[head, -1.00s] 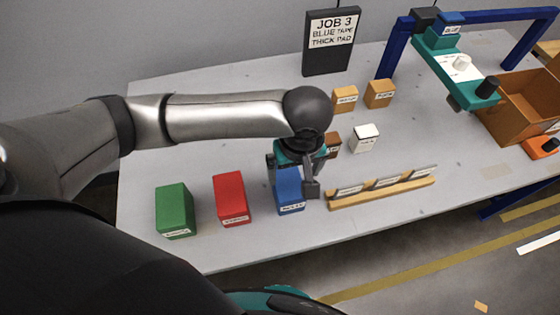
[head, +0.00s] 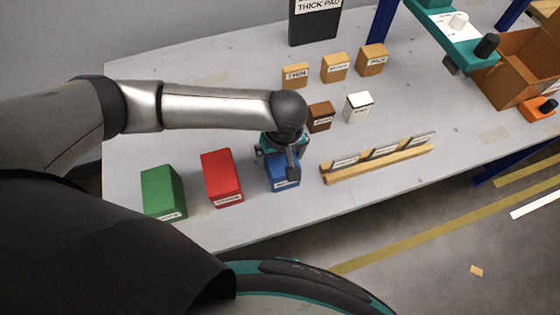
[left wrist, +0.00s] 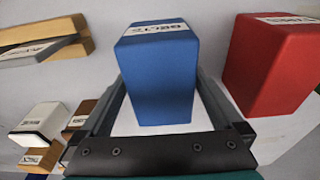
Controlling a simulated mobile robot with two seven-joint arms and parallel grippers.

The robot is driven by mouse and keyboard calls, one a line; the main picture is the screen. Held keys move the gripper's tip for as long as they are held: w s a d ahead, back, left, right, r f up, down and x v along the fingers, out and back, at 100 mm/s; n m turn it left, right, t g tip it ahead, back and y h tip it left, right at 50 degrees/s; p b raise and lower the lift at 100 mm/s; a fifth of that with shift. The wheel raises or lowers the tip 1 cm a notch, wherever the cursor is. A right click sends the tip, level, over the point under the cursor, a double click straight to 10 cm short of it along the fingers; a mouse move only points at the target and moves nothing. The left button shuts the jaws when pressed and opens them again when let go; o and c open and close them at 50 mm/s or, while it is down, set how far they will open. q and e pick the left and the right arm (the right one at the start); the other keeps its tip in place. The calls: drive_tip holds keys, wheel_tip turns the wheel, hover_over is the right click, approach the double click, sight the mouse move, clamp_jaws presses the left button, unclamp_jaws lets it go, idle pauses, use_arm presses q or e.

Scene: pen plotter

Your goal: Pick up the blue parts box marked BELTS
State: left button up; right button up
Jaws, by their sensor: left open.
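The blue parts box (head: 284,184) stands on the grey table, right of the red box. Its label reads BELTS in the left wrist view, where the box (left wrist: 158,75) is large and central. My left gripper (head: 279,172) is right over the box and hides its upper part in the head view. In the left wrist view the two fingers of my left gripper (left wrist: 160,82) are apart, one on each side of the box. I cannot tell whether either finger touches it. My right gripper is not in view.
The red box (head: 222,178) stands close to the left, with the green box (head: 163,192) beyond it. A wooden rack with labelled plates (head: 376,160) lies to the right. Brown (head: 320,117) and white (head: 358,107) boxes stand behind. The table's front edge is near.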

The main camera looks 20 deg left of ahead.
use_arm(q)
drive_tip(key=f, duration=0.2)
drive_tip(key=f+b, duration=0.1)
drive_tip(key=shift+w+a+f, duration=0.2)
drive_tip(key=shift+f, duration=0.2)
drive_tip(key=shift+r, duration=0.1)
drive_tip(key=c, duration=1.4)
